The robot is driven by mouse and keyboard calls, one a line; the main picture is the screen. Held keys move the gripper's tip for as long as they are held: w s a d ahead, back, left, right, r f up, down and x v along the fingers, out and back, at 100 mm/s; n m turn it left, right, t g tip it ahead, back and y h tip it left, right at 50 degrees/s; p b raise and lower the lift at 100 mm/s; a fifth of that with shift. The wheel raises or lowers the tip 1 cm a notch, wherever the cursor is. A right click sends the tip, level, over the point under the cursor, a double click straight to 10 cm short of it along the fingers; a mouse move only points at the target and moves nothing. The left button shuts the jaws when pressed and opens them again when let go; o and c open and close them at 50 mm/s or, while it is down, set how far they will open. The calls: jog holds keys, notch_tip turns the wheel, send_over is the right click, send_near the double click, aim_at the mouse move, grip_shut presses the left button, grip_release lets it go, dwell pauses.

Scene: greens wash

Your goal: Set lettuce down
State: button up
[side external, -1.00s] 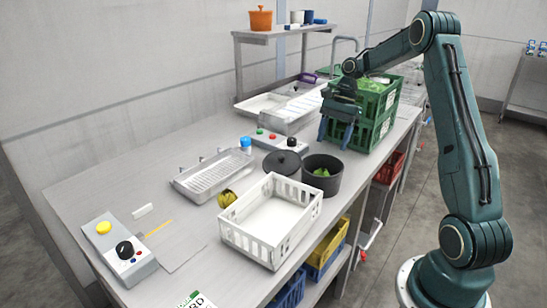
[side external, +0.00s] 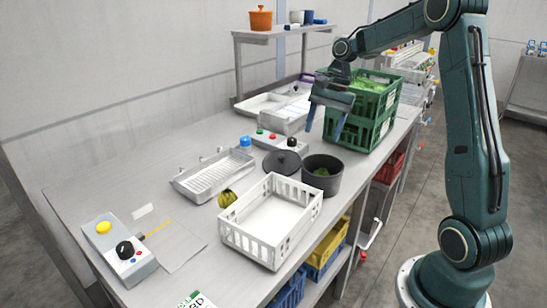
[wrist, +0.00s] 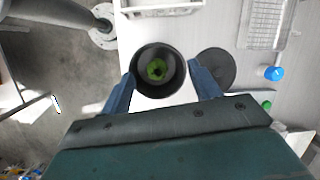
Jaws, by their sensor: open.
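Green lettuce (wrist: 156,69) lies inside the dark round pot (wrist: 159,93), low in it. In the side view the lettuce (side external: 321,172) shows as a small green patch inside the pot (side external: 323,188). My gripper (side external: 325,124) is open and empty, above the bench between the pot and the green crate. In the wrist view my gripper (wrist: 160,88) has its two blue fingers apart, with the pot seen between them. More green leaves (side external: 366,84) show in the stacked green crates (side external: 372,135).
The pot's lid (side external: 282,163) lies beside the pot. A metal draining tray (side external: 213,174), a blue-capped item (side external: 245,142) and a button box (side external: 283,140) stand behind.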

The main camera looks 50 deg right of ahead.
jog(key=s+a+r+n+t+h, duration=0.1)
jog(key=s+a+r+n, duration=0.3)
jog(key=a, duration=0.3)
jog(key=s+a+r+n+t+h, duration=0.1)
jog(key=s+a+r+n, duration=0.3)
jog(key=a, duration=0.3)
jog(key=s+a+f+n+t+h, duration=0.1)
jog(key=s+a+n+t, duration=0.2)
jog(key=s, duration=1)
jog(key=a+n, duration=0.2)
jog(key=n, duration=0.2)
